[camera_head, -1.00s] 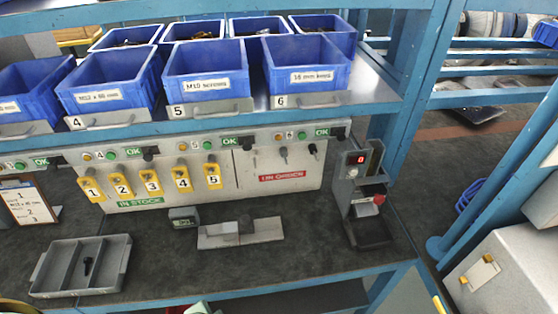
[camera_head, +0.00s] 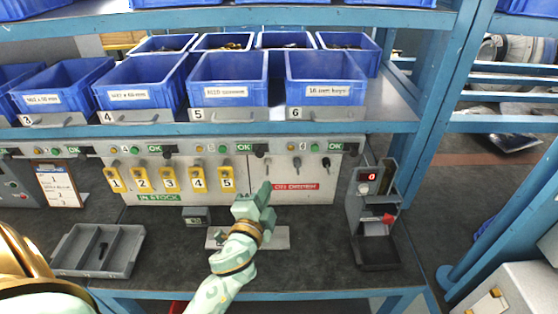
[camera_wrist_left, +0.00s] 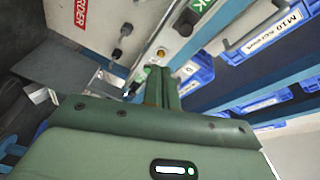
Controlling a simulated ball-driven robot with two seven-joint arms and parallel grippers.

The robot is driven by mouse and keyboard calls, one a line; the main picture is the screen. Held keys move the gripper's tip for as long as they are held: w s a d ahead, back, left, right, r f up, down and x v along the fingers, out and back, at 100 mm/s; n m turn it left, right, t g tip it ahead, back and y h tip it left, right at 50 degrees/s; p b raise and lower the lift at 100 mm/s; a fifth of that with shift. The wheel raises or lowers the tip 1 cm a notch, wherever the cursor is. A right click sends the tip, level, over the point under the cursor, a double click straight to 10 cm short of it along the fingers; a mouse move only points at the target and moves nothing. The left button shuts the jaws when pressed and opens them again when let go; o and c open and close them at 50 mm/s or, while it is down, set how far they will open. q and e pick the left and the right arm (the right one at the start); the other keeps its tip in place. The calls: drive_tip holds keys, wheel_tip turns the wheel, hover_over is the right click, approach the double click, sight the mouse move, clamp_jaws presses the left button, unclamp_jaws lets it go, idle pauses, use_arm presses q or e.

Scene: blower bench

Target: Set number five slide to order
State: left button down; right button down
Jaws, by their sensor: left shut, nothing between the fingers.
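The yellow number five slide (camera_head: 228,179) hangs at the right end of a row of yellow numbered slides on the white panel, above the green IN STOCK label (camera_head: 160,198). The red ON ORDER label (camera_head: 297,186) is on the panel's right part. My left gripper (camera_head: 265,190) is shut and empty in front of the panel, right of the number five slide and by the label's left end. In the left wrist view my shut fingers (camera_wrist_left: 160,78) point toward the panel, with part of the red label (camera_wrist_left: 80,12) at upper left. My right gripper is not in view.
Blue bins (camera_head: 228,80) stand on the shelf above the panel. A grey box with a red display (camera_head: 374,215) stands at the right of the bench. A grey divided tray (camera_head: 125,250) lies at the left. A grey flat fixture (camera_head: 278,238) is partly behind my left arm.

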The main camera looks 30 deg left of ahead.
sight(260, 151)
use_arm(q)
drive_tip(key=r, duration=0.2)
drive_tip(key=t, duration=0.1)
drive_tip(key=shift+w+d+r+m, duration=0.25)
drive_tip(key=shift+w+r+m, duration=0.1)
drive_tip(key=shift+r+m, duration=0.05)
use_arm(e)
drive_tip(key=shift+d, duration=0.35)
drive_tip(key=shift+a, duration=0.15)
use_arm(q)
drive_tip(key=x, duration=1)
drive_tip(key=shift+p, duration=0.4)
drive_tip(key=a, duration=0.1)
drive_tip(key=s+a+f, duration=0.1)
drive_tip(key=shift+s+a, duration=0.3)
drive_tip(key=shift+s+a+f, duration=0.15)
drive_tip(key=shift+a, duration=0.15)
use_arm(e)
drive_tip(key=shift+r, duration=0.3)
use_arm(q)
drive_tip(key=shift+s, duration=0.1)
